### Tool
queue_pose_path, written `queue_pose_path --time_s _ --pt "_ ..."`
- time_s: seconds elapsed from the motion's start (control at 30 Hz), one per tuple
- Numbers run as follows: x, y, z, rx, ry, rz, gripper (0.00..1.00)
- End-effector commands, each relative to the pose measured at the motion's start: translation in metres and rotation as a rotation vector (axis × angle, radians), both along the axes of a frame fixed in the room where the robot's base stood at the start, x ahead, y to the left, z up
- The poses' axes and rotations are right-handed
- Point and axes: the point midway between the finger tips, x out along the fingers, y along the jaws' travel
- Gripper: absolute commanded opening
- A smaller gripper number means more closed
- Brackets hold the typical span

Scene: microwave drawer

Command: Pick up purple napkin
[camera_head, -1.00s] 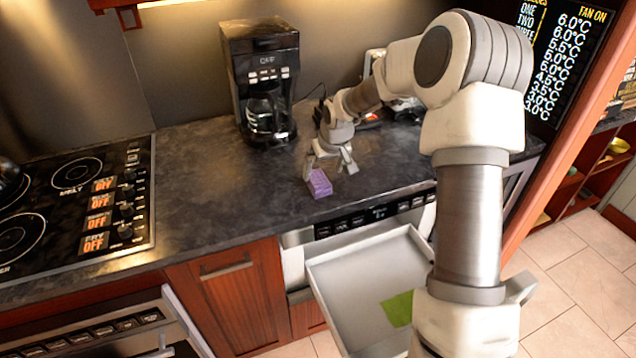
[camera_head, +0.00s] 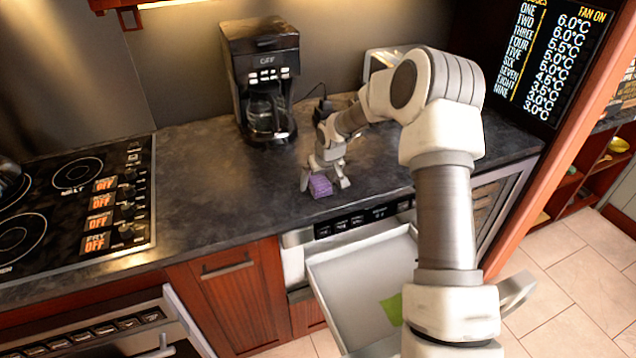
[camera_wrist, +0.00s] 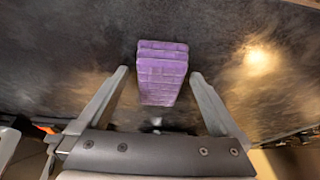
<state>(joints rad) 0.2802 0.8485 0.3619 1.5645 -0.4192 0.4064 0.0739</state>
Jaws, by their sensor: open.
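The purple napkin (camera_head: 320,186) is a small folded block lying on the dark countertop near its front edge, above the open drawer. In the wrist view the purple napkin (camera_wrist: 162,72) sits ahead of and between my fingertips. My gripper (camera_head: 324,183) is low over the counter at the napkin, with one finger on each side of it. In the wrist view my gripper (camera_wrist: 159,75) is open, and gaps show between the napkin and both fingers. Whether the fingers touch the counter cannot be told.
A black coffee maker (camera_head: 262,85) stands behind my gripper at the back wall. The microwave drawer (camera_head: 350,285) is pulled out below, with a green item (camera_head: 393,309) in it. A stovetop (camera_head: 75,205) is at the left. The counter (camera_head: 205,190) left of the napkin is clear.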

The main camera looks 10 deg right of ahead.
Motion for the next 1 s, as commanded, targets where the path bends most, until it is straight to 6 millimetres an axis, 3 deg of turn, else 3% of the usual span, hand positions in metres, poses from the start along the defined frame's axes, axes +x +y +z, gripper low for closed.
queue_pose_path --time_s 0.07,0.53,0.83,1.0 --pt "0.000 0.000 0.000 0.000 0.000 0.000 0.89" --pt "0.000 0.000 0.001 0.000 0.000 0.000 0.05" --pt "0.000 0.000 0.005 -0.001 -0.001 0.000 0.05" --pt "0.000 0.000 0.024 0.000 -0.003 0.000 0.05"
